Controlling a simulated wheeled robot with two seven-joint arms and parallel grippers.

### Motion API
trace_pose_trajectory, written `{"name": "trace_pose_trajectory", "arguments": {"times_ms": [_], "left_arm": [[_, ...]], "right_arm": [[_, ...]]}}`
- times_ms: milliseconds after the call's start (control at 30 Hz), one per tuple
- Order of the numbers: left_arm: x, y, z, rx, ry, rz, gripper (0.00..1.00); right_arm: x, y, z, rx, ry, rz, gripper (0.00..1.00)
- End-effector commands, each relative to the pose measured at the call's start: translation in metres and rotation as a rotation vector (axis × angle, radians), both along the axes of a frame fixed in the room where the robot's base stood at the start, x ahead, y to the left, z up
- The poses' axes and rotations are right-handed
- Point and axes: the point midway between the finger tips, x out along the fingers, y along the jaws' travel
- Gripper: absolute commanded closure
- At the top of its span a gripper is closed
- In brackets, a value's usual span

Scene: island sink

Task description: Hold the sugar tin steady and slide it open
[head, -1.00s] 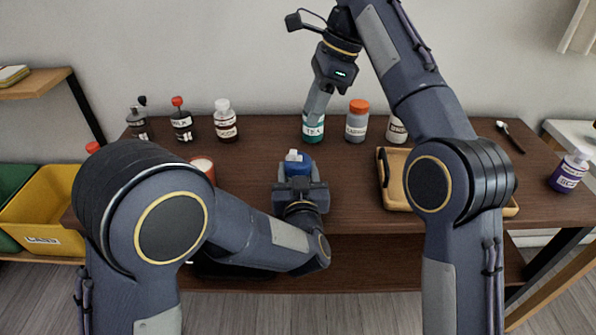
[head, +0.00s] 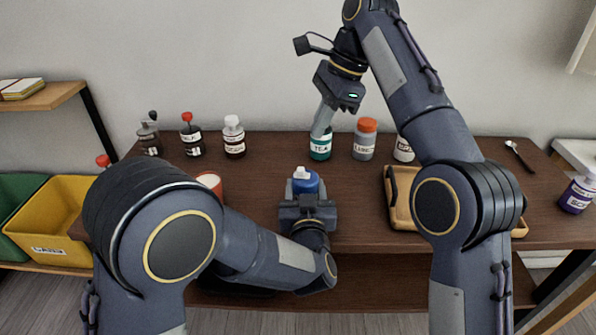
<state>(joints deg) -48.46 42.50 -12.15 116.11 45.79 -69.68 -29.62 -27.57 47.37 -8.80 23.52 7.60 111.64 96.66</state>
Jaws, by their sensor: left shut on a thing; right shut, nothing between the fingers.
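A blue round container with a white piece on top (head: 306,182) stands upright near the middle of the shelf top; I take it to be the sugar tin, but its label is hidden. My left gripper (head: 306,194) is shut on it from the near side and hides its lower front. My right gripper (head: 321,128) is shut and empty, pointing down beyond the tin, at the teal bottle marked TEA (head: 320,150). The fingertips overlap the TEA bottle's top in the picture; I cannot tell whether they touch it.
Several labelled bottles stand along the back, including an orange-capped one (head: 365,140). A wooden tray (head: 396,212) is at right, partly behind my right arm. A purple bottle (head: 578,194) stands far right.

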Motion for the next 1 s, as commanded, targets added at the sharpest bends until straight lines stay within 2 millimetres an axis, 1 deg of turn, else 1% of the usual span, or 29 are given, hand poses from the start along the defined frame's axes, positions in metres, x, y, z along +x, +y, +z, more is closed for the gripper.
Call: {"name": "trace_pose_trajectory", "arguments": {"times_ms": [800,900,1000], "left_arm": [[0.0,0.0,0.0,0.0,0.0,0.0,0.74],[0.0,0.0,0.0,0.0,0.0,0.0,0.74],[0.0,0.0,0.0,0.0,0.0,0.0,0.74]], "right_arm": [[-0.003,0.047,0.004,0.023,-0.751,2.019,1.0],[-0.004,0.051,0.005,0.017,-0.822,2.229,1.0],[-0.004,0.055,0.005,0.015,-0.876,2.393,1.0]]}}
